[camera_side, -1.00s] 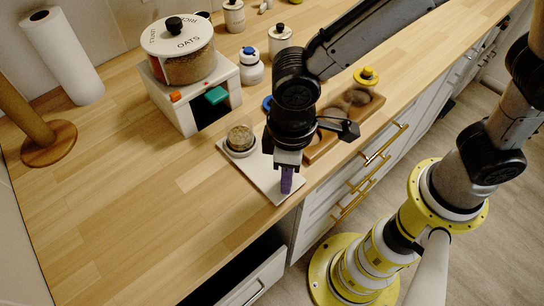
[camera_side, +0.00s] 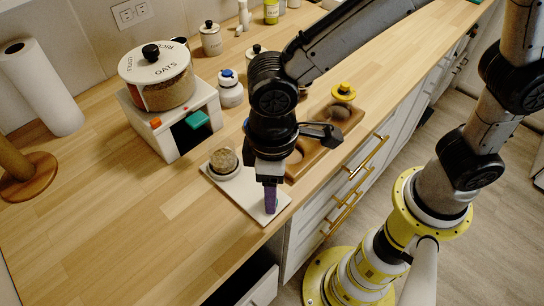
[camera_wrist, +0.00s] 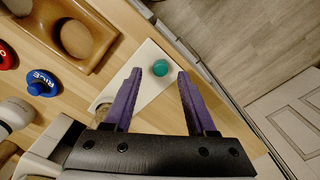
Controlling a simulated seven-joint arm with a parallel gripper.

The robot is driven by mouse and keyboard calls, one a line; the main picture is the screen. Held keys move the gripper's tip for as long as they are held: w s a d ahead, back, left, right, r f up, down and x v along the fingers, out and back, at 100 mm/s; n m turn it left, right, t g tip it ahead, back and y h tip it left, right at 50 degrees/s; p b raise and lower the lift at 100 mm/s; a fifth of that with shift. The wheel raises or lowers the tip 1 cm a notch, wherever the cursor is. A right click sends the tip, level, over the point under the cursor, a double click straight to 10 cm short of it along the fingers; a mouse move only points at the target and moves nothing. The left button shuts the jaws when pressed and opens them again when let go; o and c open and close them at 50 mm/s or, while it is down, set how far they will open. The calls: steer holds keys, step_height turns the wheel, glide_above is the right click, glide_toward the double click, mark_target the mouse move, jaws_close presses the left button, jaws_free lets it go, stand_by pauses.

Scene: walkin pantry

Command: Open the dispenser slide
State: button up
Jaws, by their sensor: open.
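The dispenser is a white box (camera_side: 149,125) with a round clear drum (camera_side: 166,92) on top, its lid lettered OATS among other words. A teal tab (camera_side: 198,120) sticks out at its front above a dark opening, and a small orange tab (camera_side: 155,123) sits at its left corner. How far the slide is out I cannot tell. My gripper (camera_side: 270,210) points down over the front end of a white board (camera_side: 250,206), to the right of the dispenser and apart from it. In the wrist view my gripper (camera_wrist: 169,72) is open, its purple fingers spread with nothing gripped.
A small teal round thing (camera_wrist: 160,67) shows on the board between the fingers in the wrist view. A jar (camera_side: 224,162) stands on the board. A wooden tray (camera_side: 318,152) lies behind my gripper. White canisters (camera_side: 230,92) stand right of the dispenser.

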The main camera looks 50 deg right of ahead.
step_height(320, 180, up, 12)
steer(key=shift+f, duration=0.25)
steer(key=w+d+r+m+t+y, duration=0.1)
steer(key=d+r+m, duration=0.2)
steer(key=d, duration=0.6)
steer(key=d+r+m+t, duration=0.2)
steer(key=d+r, duration=0.1)
steer(key=d, duration=0.5)
steer(key=s+d+f+m+t+h, duration=0.1)
steer(key=s+d+f+m+t, duration=0.1)
steer(key=s+d+f, duration=0.4)
steer(key=s+d, duration=0.1)
steer(key=d, duration=0.2)
steer(key=shift+s+m+t, duration=0.25)
steer(key=shift+m+t, duration=0.05)
